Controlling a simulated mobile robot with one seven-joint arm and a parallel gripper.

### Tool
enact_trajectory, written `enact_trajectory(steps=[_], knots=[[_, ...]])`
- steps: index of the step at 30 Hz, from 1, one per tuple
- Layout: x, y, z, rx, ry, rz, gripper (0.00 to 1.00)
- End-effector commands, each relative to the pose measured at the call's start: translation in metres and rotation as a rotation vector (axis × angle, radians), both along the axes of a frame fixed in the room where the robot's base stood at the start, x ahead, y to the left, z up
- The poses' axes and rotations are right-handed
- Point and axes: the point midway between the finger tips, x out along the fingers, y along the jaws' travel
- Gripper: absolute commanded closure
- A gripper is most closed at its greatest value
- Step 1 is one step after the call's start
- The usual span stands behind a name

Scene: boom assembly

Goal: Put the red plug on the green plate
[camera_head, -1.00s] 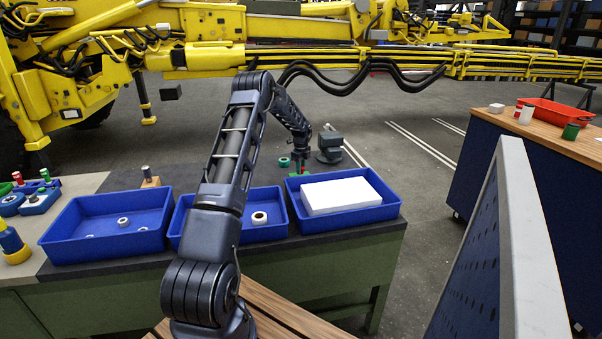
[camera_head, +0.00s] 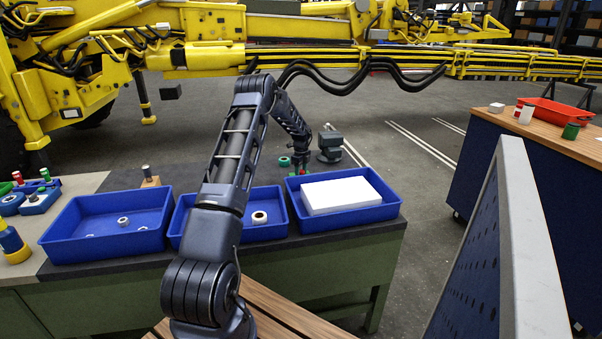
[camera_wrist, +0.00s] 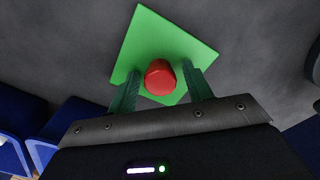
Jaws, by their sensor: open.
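The red plug (camera_wrist: 160,78) stands on the green plate (camera_wrist: 174,42) in the wrist view, near the plate's edge on my side. My gripper (camera_wrist: 161,72) is open, with one green finger on each side of the plug and a visible gap to the finger on the right. Whether the left finger touches it I cannot tell. In the head view my gripper (camera_head: 300,168) is low over the dark bench top, behind the right blue bin; the plug and plate are small and mostly hidden there.
Blue bins stand along the bench front: the left bin (camera_head: 60,222) holds small rings, the middle one a white ring (camera_head: 260,217), the right one a white block (camera_head: 340,194). A green ring (camera_head: 284,161) and a dark grey device (camera_head: 330,147) are near my gripper.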

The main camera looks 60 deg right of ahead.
Motion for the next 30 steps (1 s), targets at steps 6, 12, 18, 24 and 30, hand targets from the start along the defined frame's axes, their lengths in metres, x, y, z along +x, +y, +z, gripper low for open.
enact_trajectory(steps=[6,12,18,24,30], knots=[[0.001,-0.001,0.024,-0.003,0.0,0.001,0.5],[0.001,-0.001,0.063,-0.004,-0.001,0.001,0.5],[0.001,0.0,0.098,-0.002,0.0,0.001,0.5],[0.0,0.0,0.117,-0.001,0.0,0.0,0.5],[0.0,0.0,0.122,-0.001,0.0,0.0,0.5]])
